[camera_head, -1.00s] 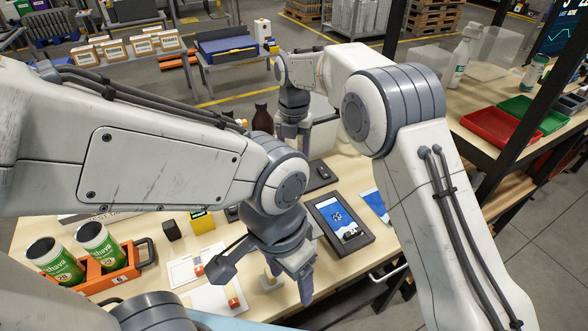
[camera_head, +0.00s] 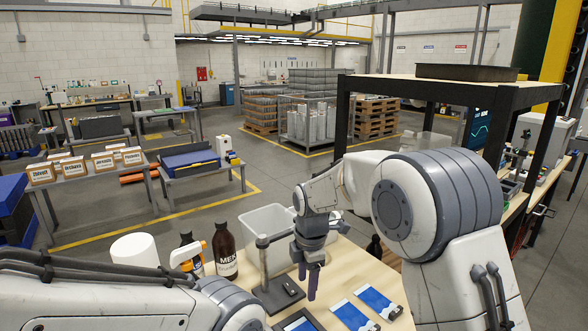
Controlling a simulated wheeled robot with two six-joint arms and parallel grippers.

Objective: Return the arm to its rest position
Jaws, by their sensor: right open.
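My right arm rises on the right side and reaches over to the workbench (camera_head: 352,262). My right gripper (camera_head: 309,280) points down above the bench, beside a dark stand with a post (camera_head: 264,268). It is open, with nothing visible between its fingers. My left arm crosses the lower left, and its gripper is below the picture.
Two brown bottles, one labelled MEK (camera_head: 225,251), an orange-topped spray bottle (camera_head: 186,260), a white roll (camera_head: 135,250) and a pale bin (camera_head: 262,222) stand at the back. Blue-and-white cards (camera_head: 352,316) lie in front. A dark-framed rack (camera_head: 430,97) rises at right.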

